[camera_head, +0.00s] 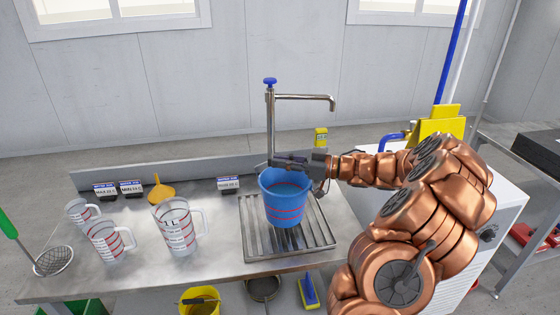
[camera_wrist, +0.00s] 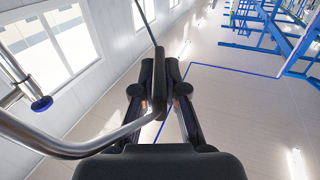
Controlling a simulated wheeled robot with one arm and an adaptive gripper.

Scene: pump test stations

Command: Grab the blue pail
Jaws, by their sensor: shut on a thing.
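The blue pail (camera_head: 284,200) with red level lines is upright over the slatted metal drain grate (camera_head: 310,238), under the tap spout. I cannot tell whether its bottom touches the grate. My gripper (camera_head: 275,161) reaches in from the right, level, just above the pail's rim. In the wrist view my black fingers (camera_wrist: 159,92) are closed around a dark bar with a thin wire running up from it, which looks like the pail's handle. The pail's body does not show in that view.
The chrome tap (camera_head: 271,125) stands behind the pail; its curved pipe passes close to my fingers in the wrist view (camera_wrist: 85,150). Measuring jugs (camera_head: 177,228), a yellow funnel (camera_head: 160,191) and a strainer (camera_head: 53,261) are on the left. A yellow bucket (camera_head: 200,303) is below.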

